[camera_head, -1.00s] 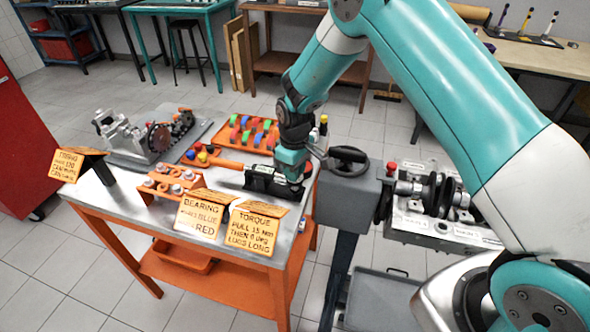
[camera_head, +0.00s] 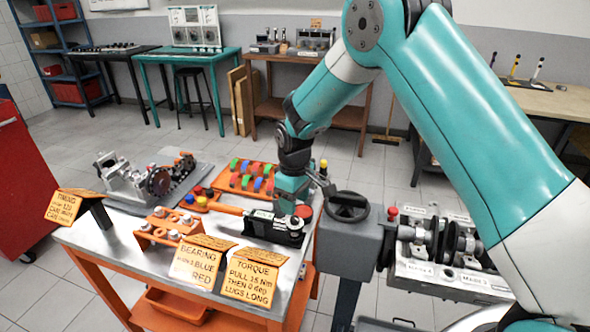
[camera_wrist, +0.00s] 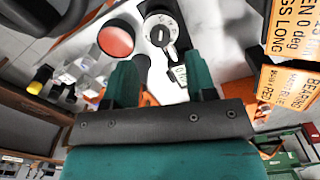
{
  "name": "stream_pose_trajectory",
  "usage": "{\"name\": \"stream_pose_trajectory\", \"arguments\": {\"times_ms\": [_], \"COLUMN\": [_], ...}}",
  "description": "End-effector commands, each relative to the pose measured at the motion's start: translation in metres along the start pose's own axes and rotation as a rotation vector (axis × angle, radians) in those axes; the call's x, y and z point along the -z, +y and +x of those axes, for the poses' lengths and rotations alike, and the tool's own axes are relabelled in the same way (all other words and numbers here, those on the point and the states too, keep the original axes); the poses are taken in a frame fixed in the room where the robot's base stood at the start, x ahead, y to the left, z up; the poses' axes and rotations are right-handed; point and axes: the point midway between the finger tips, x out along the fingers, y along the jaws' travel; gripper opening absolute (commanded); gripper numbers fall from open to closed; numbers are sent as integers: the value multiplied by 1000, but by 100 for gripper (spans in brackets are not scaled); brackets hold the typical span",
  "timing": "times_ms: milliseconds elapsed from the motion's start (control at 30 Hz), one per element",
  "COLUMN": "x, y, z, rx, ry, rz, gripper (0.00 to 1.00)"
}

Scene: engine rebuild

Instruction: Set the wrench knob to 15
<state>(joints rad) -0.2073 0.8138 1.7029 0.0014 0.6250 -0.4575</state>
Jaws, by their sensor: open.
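The dial lies just beyond the fingertips. In the head view my gripper (camera_head: 291,205) is above the wrench holder and partly hides it.
A red round disc (camera_wrist: 115,39) is beside the dial. The torque sign (camera_head: 250,277) reads "PULL 15 Nm", with the bearing sign (camera_head: 198,263) left of it. A grey handwheel unit (camera_head: 347,248) stands close on the right. An orange tray (camera_head: 227,184) with coloured pieces lies behind.

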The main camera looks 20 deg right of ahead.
Motion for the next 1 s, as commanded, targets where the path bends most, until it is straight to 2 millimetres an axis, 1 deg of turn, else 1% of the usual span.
{"name": "stream_pose_trajectory", "arguments": {"times_ms": [33, 100, 300, 400, 500, 600, 700, 1000], "x": [1, 1, 0, 0, 0, 0, 0, 0], "y": [0, 0, 0, 0, 0, 0, 0, 0], "z": [-13, -31, -80, -98, -111, -119, -122, -122], "rx": [-3, -3, -2, -2, -1, 0, 0, 1], "ry": [6, 6, 4, 3, 2, 0, -1, -1], "rz": [0, 0, 0, 0, 0, 0, 0, 0], "gripper": [51, 51, 51, 51, 51, 51, 51, 51]}}
